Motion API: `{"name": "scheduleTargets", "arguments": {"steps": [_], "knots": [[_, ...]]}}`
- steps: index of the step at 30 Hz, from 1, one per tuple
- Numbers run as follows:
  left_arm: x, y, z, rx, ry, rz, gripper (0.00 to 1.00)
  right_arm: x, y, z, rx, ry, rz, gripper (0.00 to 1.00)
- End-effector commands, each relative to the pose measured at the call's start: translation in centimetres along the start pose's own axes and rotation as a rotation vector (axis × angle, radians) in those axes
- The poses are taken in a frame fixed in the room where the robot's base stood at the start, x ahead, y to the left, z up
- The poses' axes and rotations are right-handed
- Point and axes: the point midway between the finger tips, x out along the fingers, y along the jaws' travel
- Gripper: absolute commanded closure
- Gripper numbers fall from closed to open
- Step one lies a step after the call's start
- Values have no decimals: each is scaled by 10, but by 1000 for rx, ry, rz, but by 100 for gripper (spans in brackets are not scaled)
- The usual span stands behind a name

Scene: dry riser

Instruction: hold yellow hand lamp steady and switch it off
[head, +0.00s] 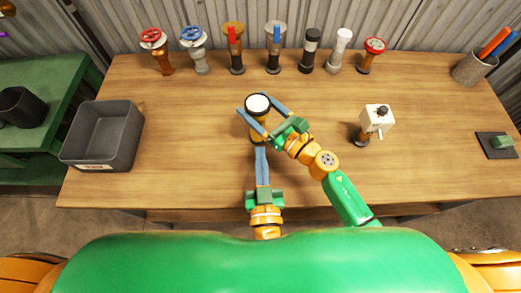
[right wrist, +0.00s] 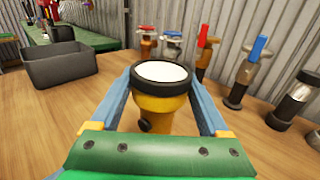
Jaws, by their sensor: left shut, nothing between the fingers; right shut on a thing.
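The yellow hand lamp (head: 257,105) stands upright near the middle of the wooden table, its round white lens in a black rim facing up. It also shows in the right wrist view (right wrist: 160,104), with a dark round knob low on its near side. My right gripper (head: 256,107) is shut on the lamp, one blue finger on each side of its head. My left gripper (head: 261,150) is shut and empty, its fingertips close to the lamp's near side. I cannot tell whether they touch it. The lens is white; whether it is lit is unclear.
A dark grey bin (head: 103,136) stands at the left. Several valves and fittings line the back edge, including a red-wheeled valve (head: 156,50). A white box-shaped device (head: 376,119) stands right of my right arm. A cup of rods (head: 474,69) and a dark pad (head: 496,145) are far right.

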Motion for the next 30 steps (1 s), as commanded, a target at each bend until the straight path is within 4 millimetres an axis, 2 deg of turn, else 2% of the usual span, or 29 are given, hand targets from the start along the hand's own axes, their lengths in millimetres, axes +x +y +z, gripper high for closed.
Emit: {"name": "scheduleTargets", "arguments": {"steps": [1,2,3,4,10,13,21,24,30], "knots": [[0,0,0,0,0,0,100,0,0,0,0,1,0,99],[0,0,0,0,0,0,100,0,0,0,0,1,0,16],[0,0,0,0,0,0,100,0,0,0,0,1,0,5],[0,0,0,0,0,0,100,0,0,0,0,1,0,0],[0,0,0,0,0,0,100,0,0,0,0,1,0,0],[0,0,0,0,0,0,100,-9,0,-1,1,2,-1,0],[0,0,0,0,-1,0,100,-82,0,-2,3,5,-1,0],[0,0,0,0,0,0,100,-103,0,-2,3,4,-1,0],[0,0,0,0,0,0,100,-120,0,0,1,1,1,0]]}}
